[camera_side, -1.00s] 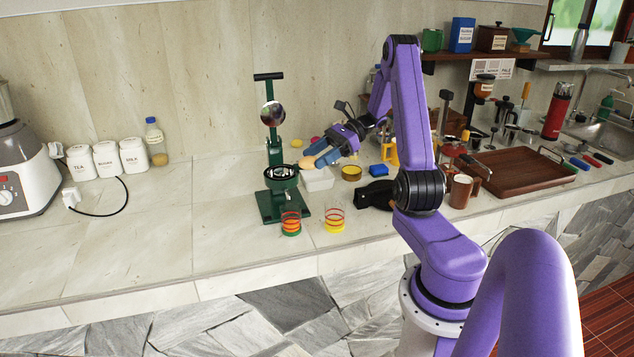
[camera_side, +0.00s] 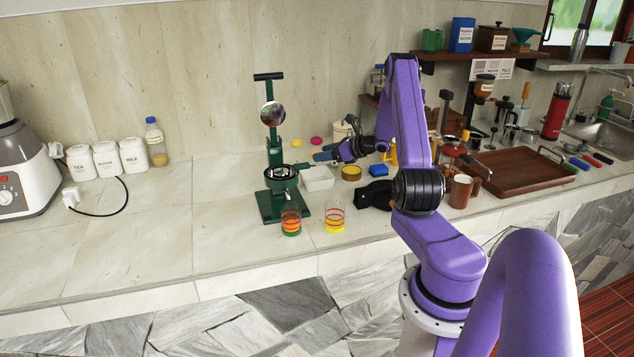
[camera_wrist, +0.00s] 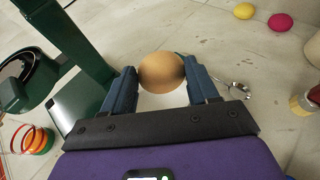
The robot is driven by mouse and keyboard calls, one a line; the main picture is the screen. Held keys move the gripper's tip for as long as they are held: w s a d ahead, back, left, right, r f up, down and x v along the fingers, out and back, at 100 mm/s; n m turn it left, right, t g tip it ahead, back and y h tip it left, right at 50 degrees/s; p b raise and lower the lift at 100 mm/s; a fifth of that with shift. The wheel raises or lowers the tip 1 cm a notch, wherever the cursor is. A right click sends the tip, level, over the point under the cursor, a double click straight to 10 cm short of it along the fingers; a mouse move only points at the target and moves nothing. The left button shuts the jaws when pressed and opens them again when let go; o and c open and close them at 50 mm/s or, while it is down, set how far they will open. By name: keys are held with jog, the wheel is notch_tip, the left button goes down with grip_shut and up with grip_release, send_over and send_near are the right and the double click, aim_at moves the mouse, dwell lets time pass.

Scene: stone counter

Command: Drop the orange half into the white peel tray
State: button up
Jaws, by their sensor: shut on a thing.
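In the wrist view the orange half (camera_wrist: 162,70), a rounded tan-orange piece, sits between the two blue fingers of my gripper (camera_wrist: 163,84), which is shut on it. In the side view my gripper (camera_side: 318,156) points left, above and behind the white peel tray (camera_side: 318,178). The orange half cannot be made out clearly there. The tray stands on the counter just right of the green press. In the wrist view a pale patch of the tray (camera_wrist: 163,101) shows below the orange half, partly covered by it and the fingers.
The green press (camera_side: 275,185) stands close left of the tray. Two ringed glasses (camera_side: 334,222) are in front. A yellow-brown bowl (camera_side: 351,173) and blue block (camera_side: 378,170) lie right. A yellow fruit (camera_wrist: 243,11) and pink one (camera_wrist: 280,22) lie behind.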

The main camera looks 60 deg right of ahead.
jog(key=shift+f, duration=2.6)
jog(key=o, duration=1.2)
jog(key=shift+s, duration=0.1)
jog(key=shift+s+d+r, duration=0.15)
jog(key=shift+s, duration=0.35)
jog(key=v, duration=1.6)
jog(key=shift+a+r, duration=0.2)
